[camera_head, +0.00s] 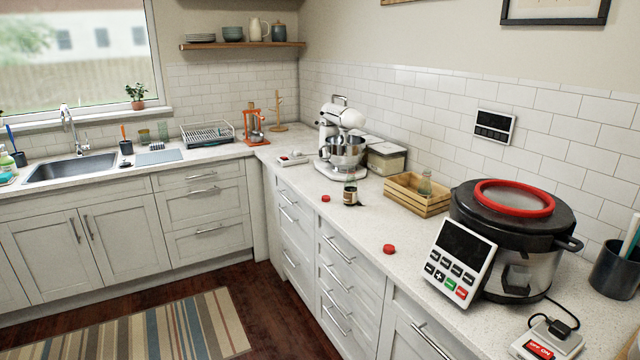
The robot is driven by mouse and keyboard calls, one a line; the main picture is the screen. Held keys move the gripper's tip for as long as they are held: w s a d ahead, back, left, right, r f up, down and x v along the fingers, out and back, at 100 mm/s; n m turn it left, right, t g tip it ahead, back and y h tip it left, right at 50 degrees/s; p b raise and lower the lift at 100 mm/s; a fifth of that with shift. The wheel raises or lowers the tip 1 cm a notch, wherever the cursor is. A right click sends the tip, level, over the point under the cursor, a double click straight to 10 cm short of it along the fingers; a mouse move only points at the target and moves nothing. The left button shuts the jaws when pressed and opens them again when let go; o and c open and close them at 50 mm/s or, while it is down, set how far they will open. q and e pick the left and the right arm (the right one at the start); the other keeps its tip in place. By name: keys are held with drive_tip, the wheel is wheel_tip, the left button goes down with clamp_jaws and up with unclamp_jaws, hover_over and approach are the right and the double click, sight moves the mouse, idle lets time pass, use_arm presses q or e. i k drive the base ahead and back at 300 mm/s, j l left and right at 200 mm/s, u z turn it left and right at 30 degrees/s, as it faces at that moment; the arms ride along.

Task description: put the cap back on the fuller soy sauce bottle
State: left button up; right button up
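A small bottle (350,190) with dark contents and a pale label stands upright on the right-hand counter, in front of the stand mixer; its neck looks clear. A second bottle (425,188) stands in a wooden crate (402,198); it looks pale green and mostly clear, its lower part hidden by the crate. A small red cap (325,198) lies on the counter left of the dark bottle. A larger red round lid (389,249) lies nearer, close to the counter's front edge. Neither of my grippers is in view.
A large black cooker (515,240) with a red-rimmed lid and a tilted control panel (459,262) fills the near right counter. A white stand mixer (342,140) stands behind the dark bottle. The counter (350,232) between bottle and larger red lid is clear.

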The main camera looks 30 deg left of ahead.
sight(350, 191)
drive_tip(key=i+j, duration=0.95)
drive_tip(key=j, duration=0.15)
drive_tip(key=i+j, duration=0.9)
drive_tip(key=j, duration=0.15)
